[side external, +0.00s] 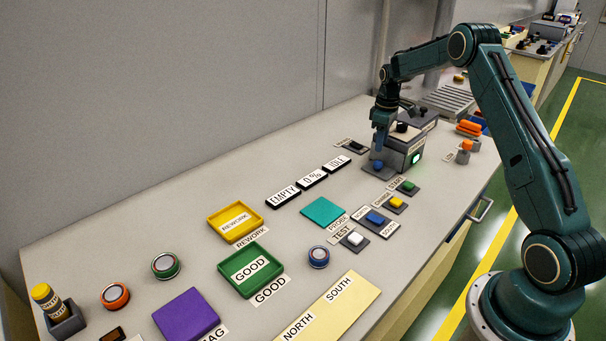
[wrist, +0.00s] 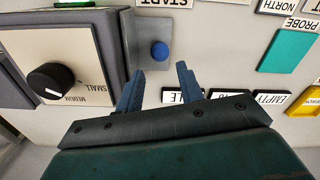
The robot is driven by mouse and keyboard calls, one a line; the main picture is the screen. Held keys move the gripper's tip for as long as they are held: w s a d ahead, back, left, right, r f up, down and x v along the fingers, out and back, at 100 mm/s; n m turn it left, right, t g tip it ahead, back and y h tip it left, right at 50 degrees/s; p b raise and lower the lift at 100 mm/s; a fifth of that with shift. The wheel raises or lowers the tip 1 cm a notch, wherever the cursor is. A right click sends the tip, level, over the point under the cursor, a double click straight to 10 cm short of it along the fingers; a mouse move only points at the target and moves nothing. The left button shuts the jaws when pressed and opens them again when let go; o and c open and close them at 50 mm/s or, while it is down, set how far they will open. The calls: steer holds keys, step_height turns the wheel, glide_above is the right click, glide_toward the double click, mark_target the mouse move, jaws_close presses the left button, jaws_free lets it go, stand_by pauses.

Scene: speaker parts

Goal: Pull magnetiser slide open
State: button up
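The magnetiser (side external: 411,153) is a dark grey box at the far end of the bench. Its beige top with a black selector knob (wrist: 50,82) fills the left of the wrist view. Its slide (wrist: 150,25) is a grey plate beside the box, bearing a round blue knob (wrist: 159,51). The slide (side external: 370,172) also shows at the left of the box in the side view, sticking out from it. My gripper (wrist: 158,85) is open and empty. Its two blue fingers point toward the slide, with the blue knob in line with the gap between them. I cannot tell their height above it.
Label plates (side external: 310,181) and a teal pad (side external: 322,211) lie nearby. Coloured buttons (side external: 376,218) line the bench's front side. A yellow tray (side external: 262,221), a green tray (side external: 279,266) and speaker parts are farther left. A green light (side external: 416,159) glows on the box.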

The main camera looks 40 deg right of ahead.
mark_target(378, 161)
step_height(378, 161, down, 7)
steer(key=shift+f, duration=0.2)
stand_by(0.4)
jaws_close()
steer(key=shift+a, duration=0.1)
